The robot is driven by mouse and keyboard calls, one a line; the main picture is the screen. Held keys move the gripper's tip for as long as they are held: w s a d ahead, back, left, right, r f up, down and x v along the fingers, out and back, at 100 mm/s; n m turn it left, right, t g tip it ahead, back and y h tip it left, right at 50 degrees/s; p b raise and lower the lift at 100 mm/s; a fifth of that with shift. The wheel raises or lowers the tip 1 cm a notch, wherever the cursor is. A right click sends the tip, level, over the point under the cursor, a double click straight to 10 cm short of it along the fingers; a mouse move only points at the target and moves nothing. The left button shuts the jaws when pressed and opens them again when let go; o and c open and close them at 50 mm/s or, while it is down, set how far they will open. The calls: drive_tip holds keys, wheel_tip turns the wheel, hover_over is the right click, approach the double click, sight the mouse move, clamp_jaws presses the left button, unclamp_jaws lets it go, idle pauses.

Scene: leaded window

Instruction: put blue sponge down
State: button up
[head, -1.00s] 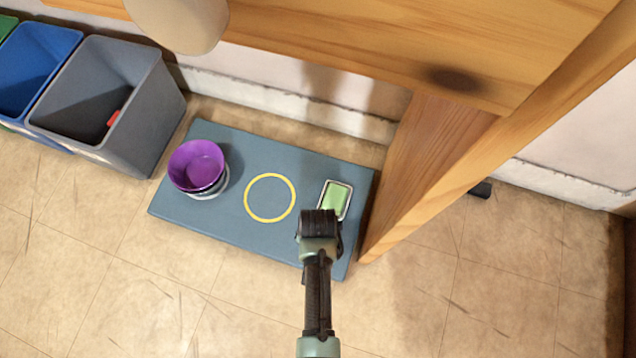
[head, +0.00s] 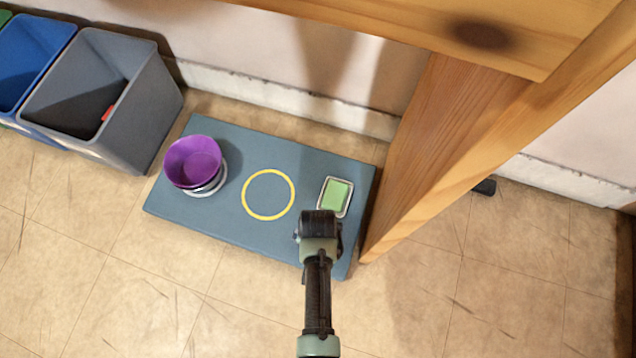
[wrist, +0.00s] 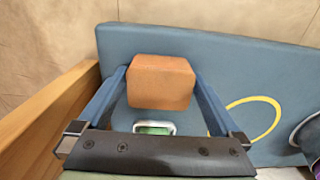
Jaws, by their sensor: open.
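My gripper (head: 318,225) is over the right part of the blue-grey mat, just in front of a small pale-rimmed dish (head: 348,213) with a green block (head: 337,194) in it. In the wrist view, the two blue fingers of my gripper (wrist: 160,80) stand apart on either side of an orange-brown block (wrist: 160,85). This block looks to be at the mat, but I cannot tell whether the fingers touch it. It is hidden behind my gripper in the head view. I see no blue sponge. The green block (wrist: 154,129) is partly hidden in the wrist view.
The blue-grey mat (head: 230,225) has a yellow ring (head: 246,205) in its middle. A purple bowl (head: 193,162) stands on pale stacked ware at the mat's left. Grey (head: 150,125) and blue (head: 30,60) bins stand further left. A wooden post (head: 430,150) rises close on the right.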

wheel_tip(320, 180, up, 12)
drive_tip(key=p, duration=0.8)
drive_tip(key=shift+r+p, duration=0.15)
drive_tip(key=shift+p, duration=0.2)
